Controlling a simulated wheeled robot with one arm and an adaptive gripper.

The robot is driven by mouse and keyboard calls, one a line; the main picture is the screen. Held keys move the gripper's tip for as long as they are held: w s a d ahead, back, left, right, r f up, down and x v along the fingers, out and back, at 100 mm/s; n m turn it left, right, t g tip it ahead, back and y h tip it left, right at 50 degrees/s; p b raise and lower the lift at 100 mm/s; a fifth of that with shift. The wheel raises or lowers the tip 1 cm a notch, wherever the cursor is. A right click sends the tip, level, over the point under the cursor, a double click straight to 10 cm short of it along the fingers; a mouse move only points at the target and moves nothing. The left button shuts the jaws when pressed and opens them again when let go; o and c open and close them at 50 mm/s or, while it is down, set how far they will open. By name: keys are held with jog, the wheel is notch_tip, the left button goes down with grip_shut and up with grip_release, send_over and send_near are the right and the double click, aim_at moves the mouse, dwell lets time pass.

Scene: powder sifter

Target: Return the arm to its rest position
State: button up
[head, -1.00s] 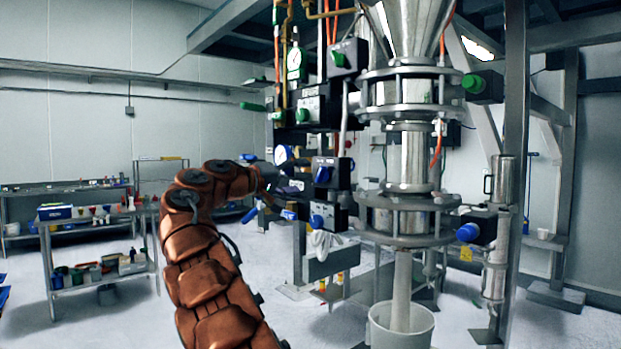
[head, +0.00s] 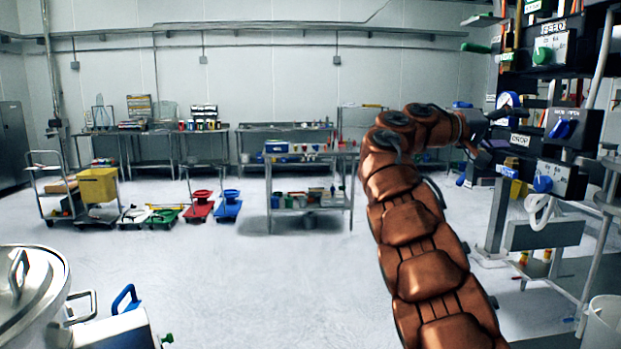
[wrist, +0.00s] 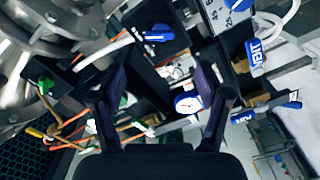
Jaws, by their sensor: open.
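My arm, with copper-coloured covers, rises from the bottom right of the head view and bends right at its top. My dark gripper (head: 487,132) is at its end, just left of the control panel (head: 568,178) with blue knobs. In the wrist view my gripper (wrist: 162,88) has its two fingers spread apart. Nothing is held between them. A white-faced gauge (wrist: 187,103) and parts of the panel show behind the gap. I cannot tell how far the fingers are from the panel.
A metal table (head: 310,190) with jars and boxes stands left of my arm. A white bucket (head: 603,325) is at the lower right, and a lidded steel vessel (head: 30,300) at the lower left. The middle floor (head: 230,275) is clear.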

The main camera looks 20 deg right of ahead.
jog(key=s+a+f+n+t+y+p, duration=0.25)
jog(key=s+a+f+y, duration=0.3)
jog(key=a+f, duration=0.6)
jog(key=s+a+f+n+t+y+p, duration=0.25)
jog(key=s+a+f+y, duration=0.3)
jog(key=a+f, duration=0.65)
jog(key=s+a+f+n+g+y+p, duration=0.1)
jog(key=s+a+f+n+y, duration=0.1)
jog(key=s+a+f, duration=0.5)
jog(key=s+a+f+n+y, duration=0.2)
jog(key=s+a+f+y, duration=0.2)
jog(key=a, duration=1.1)
jog(key=s+f, duration=0.3)
jog(key=s, duration=0.3)
jog(key=shift+s+a+f+g+p, duration=0.15)
jog(key=shift+s+f+g+p, duration=0.05)
jog(key=shift+s+g+p, duration=0.2)
